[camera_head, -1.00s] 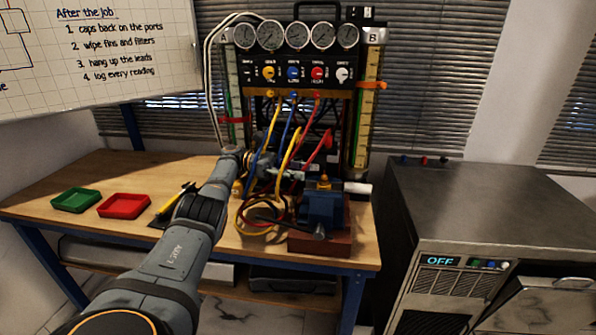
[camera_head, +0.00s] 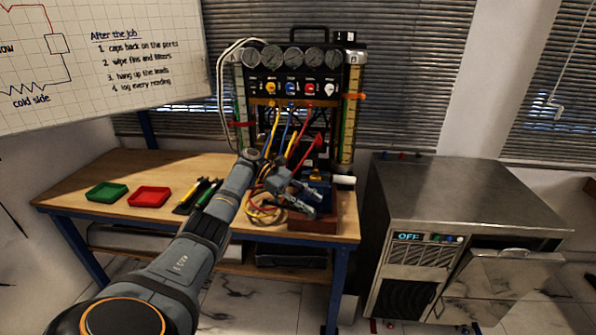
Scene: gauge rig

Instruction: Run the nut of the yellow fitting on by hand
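A yellow hose (camera_head: 274,124) hangs from the gauge manifold (camera_head: 292,88) into a tangle of hoses on the bench. The yellow fitting and its nut are too small or too covered by my arm to make out. My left gripper (camera_head: 308,200) is over the bench in front of the hoses, at the blue vise on its brown block (camera_head: 312,225). Its fingers look apart, with nothing clearly between them, and they cover much of the vise. My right gripper is not in view.
Green (camera_head: 107,192) and red (camera_head: 149,196) trays and pen-like tools (camera_head: 208,193) lie left of my arm. Blue and red hoses crowd the gripper. A metal machine (camera_head: 460,215) reading OFF stands right of the bench. The bench's left part is mostly clear.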

